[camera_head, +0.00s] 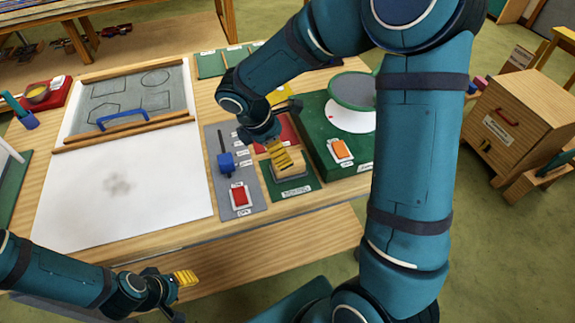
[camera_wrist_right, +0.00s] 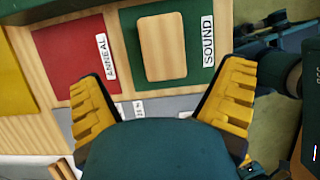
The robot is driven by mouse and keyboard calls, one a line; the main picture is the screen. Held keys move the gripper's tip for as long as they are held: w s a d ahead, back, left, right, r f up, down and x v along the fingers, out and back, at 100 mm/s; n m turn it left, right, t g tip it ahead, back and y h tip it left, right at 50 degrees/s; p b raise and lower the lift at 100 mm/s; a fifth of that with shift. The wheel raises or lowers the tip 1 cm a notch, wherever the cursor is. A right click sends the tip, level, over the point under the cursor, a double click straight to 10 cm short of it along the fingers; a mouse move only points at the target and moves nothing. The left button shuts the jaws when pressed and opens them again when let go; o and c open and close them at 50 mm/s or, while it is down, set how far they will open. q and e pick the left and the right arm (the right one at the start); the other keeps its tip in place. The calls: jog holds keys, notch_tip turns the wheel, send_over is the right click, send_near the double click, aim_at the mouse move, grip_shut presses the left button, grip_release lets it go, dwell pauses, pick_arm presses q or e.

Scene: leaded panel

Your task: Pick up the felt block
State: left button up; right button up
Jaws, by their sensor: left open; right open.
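The felt block is a pale tan block with rounded corners. It lies on a green mat labelled SOUND (camera_wrist_right: 196,88), and shows whole in the right wrist view (camera_wrist_right: 162,47). In the head view the block (camera_head: 294,169) is partly hidden by my right gripper's yellow finger. My right gripper (camera_wrist_right: 165,85) is open and empty, with its yellow fingers wide apart and the block beyond them. My left gripper (camera_head: 185,289) is open and empty in front of the table's front edge, away from the block.
A red mat labelled ANNEAL (camera_wrist_right: 70,55) lies beside the green mat. A grey panel (camera_head: 215,148) with a blue tool and a red switch is to the left. A green box (camera_head: 325,160) with an orange switch and a round wheel stands to the right. White paper (camera_head: 120,190) covers the table's left.

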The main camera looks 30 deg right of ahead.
jog(key=x, duration=0.4)
jog(key=b+x, duration=0.1)
jog(key=x, duration=0.3)
jog(key=shift+s+b, duration=0.2)
jog(key=shift+b, duration=0.1)
jog(key=shift+r, duration=0.1)
jog(key=c, duration=1.3)
